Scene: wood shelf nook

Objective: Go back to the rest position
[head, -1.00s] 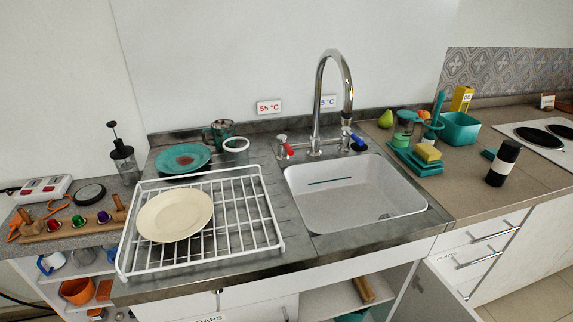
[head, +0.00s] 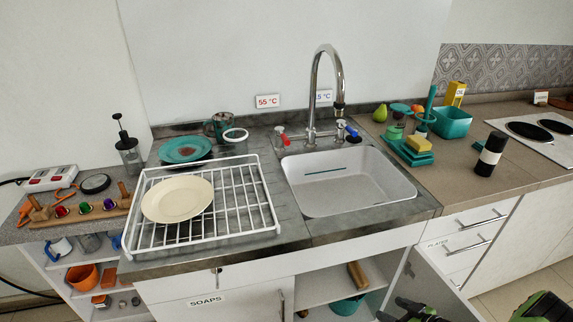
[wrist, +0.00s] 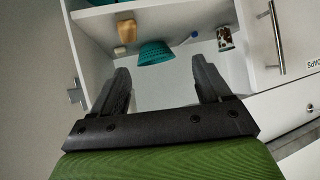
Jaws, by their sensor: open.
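My gripper (wrist: 160,78) shows in the wrist view with its two black fingers spread wide apart and nothing between them. It points toward the open cabinet under the sink, and the fingertips look clear of it. In the head view, dark and green parts of my arm show at the bottom right edge, low in front of the counter. There I cannot make out the fingertips clearly.
The open cabinet holds a teal basket (wrist: 155,52), a wooden item (wrist: 127,31) and a patterned cup (wrist: 225,38). Its open door (head: 425,275) stands near my arm. Above are the sink (head: 345,185) and a white rack (head: 150,240) with a cream plate (head: 177,199).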

